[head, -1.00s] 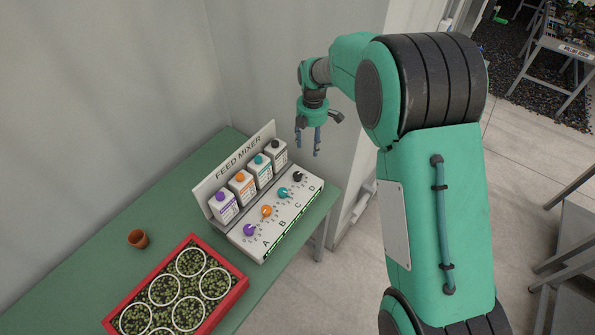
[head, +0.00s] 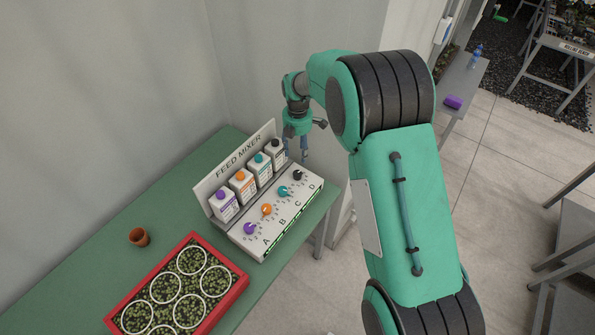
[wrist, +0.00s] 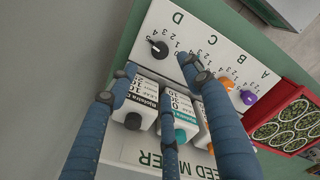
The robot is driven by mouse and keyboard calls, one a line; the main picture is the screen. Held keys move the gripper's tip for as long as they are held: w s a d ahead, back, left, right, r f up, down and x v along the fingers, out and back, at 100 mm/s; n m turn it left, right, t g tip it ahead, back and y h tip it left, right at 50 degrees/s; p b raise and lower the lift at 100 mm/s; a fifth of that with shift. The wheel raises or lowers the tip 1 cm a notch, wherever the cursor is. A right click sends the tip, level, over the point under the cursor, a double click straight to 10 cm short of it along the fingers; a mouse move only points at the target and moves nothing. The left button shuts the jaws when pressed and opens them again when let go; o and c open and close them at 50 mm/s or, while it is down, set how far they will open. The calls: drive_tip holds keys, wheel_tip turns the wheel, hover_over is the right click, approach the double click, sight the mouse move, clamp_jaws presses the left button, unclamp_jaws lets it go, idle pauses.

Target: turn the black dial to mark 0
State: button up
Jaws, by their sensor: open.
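The black dial (head: 298,175) is at the far right end of the sloped white feed mixer panel (head: 250,234). In the wrist view the black dial (wrist: 159,49) sits beside the letter D, with small numbers around it. A small pale mark shows on its edge, but I cannot tell which number it points to. My gripper (head: 297,157) is open and empty, above and behind the dial near the black-capped bottle. In the wrist view the blue fingers of my gripper (wrist: 155,85) are spread over the bottles, with the dial beyond their tips.
Teal (head: 283,191), orange (head: 266,210) and purple (head: 249,229) dials line the panel. Capped bottles (head: 242,185) stand behind them against the FEED MIXER sign (head: 236,157). A red tray (head: 115,312) of plants and a brown pot (head: 138,238) are on the green table (head: 80,290).

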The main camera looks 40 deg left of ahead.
sight(298, 173)
wheel_tip(298, 173, down, 13)
drive_tip(key=shift+r, duration=0.1)
idle(0.5)
drive_tip(key=c, duration=1.2)
